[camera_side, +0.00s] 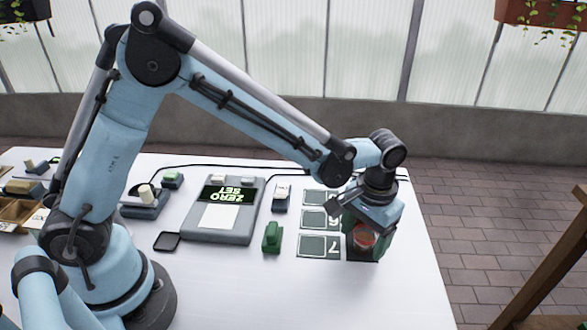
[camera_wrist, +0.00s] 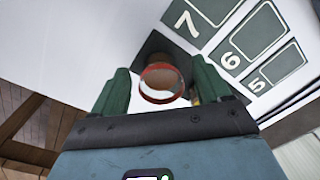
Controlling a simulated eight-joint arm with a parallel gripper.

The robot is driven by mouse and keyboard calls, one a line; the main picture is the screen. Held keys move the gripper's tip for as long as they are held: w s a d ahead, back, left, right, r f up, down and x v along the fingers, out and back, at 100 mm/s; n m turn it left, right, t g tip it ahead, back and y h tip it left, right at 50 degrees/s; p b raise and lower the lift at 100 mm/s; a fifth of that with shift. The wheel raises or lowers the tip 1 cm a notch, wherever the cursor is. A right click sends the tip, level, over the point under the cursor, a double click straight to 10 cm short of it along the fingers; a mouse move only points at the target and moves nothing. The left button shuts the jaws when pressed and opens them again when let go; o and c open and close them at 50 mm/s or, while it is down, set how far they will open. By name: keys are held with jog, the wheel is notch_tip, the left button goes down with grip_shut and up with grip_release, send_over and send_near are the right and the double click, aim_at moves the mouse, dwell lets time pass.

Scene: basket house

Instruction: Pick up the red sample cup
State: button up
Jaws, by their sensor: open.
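The red sample cup (camera_side: 364,238) stands near the right end of the white table, on a dark square pad (camera_side: 372,256). In the wrist view the cup (camera_wrist: 161,84) shows as a round red rim with a brownish inside. My gripper (camera_side: 363,232) is lowered over it from above. In the wrist view the two green fingers (camera_wrist: 162,90) are apart, one on each side of the cup. I cannot tell whether either finger touches it. The fingers and wrist hide part of the cup in the side view.
Dark numbered plates (camera_side: 319,246) lie just left of the cup. A grey device reading "ZERO SET" (camera_side: 205,232) and a green block (camera_side: 272,237) stand further left. The table's right edge (camera_side: 428,240) is close to the gripper. The front right tabletop is clear.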

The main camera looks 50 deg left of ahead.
jog(key=shift+f, duration=0.25)
jog(key=c, duration=1)
jog(key=shift+r, duration=0.1)
